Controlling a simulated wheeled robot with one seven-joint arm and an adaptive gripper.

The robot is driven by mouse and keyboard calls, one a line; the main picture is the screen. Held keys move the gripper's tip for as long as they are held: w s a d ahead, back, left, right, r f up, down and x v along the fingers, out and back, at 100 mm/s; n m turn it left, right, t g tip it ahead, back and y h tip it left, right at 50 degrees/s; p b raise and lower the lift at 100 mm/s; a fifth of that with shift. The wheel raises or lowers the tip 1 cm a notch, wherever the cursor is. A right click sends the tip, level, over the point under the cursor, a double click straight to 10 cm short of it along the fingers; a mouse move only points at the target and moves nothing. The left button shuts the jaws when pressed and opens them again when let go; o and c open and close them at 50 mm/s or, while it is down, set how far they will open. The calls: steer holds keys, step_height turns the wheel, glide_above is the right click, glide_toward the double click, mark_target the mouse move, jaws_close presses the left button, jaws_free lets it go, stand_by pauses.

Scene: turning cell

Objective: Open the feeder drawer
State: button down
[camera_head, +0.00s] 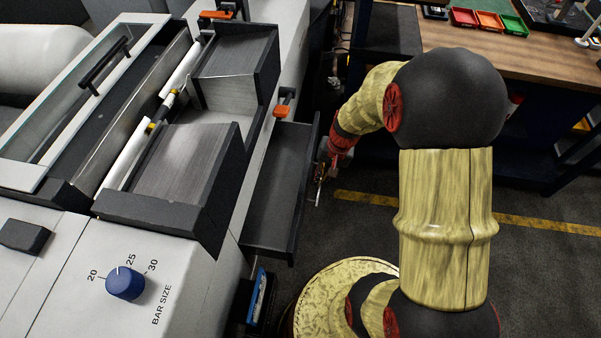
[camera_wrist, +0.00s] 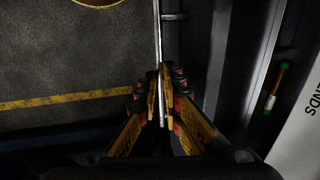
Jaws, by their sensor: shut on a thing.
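The feeder drawer (camera_head: 272,190) is a dark grey tray that stands out from the side of the light grey machine, its inside visible from above. Its front panel (camera_head: 303,200) faces right, toward my arm. My gripper (camera_head: 322,172) is at the outer side of this panel, small and partly hidden by my wrist in the head view. In the wrist view my gripper (camera_wrist: 160,90) has its yellow fingers closed around the thin metal bar handle (camera_wrist: 157,40). The handle runs alongside the dark drawer front (camera_wrist: 216,60).
Orange latches (camera_head: 282,111) sit on the machine beside the drawer. A wooden-topped bench (camera_head: 480,60) with red, orange and green bins (camera_head: 490,20) stands at the upper right. The floor (camera_head: 350,235) right of the drawer is clear up to my base. A green-and-orange piece (camera_wrist: 275,90) shows in the wrist view.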

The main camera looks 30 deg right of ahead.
steer(key=s+d, duration=0.5)
steer(key=d, duration=0.2)
steer(key=c, duration=1.9)
jaws_free()
steer(key=shift+r, duration=0.1)
steer(key=r, duration=0.4)
steer(key=s+d+r, duration=0.1)
steer(key=r, duration=0.2)
steer(key=d+r, duration=0.1)
steer(key=r, duration=0.3)
steer(key=shift+s+r, duration=0.2)
steer(key=shift+r, duration=0.1)
steer(key=s+a+r+n+t, duration=0.1)
steer(key=s+a+r+n, duration=0.1)
steer(key=a+r, duration=0.4)
steer(key=s+a+r+n+t+h, duration=0.1)
steer(key=s+a+r+n+t, duration=0.1)
steer(key=a+r, duration=0.4)
steer(key=s+a+r+n+t, duration=0.1)
steer(key=s+a+r+n, duration=0.2)
steer(key=a+r, duration=0.3)
steer(key=shift+s+a+h, duration=0.2)
steer(key=shift+a, duration=0.3)
steer(key=shift+s+a+h, duration=0.15)
steer(key=shift+a+h, duration=0.05)
steer(key=shift+a, duration=0.3)
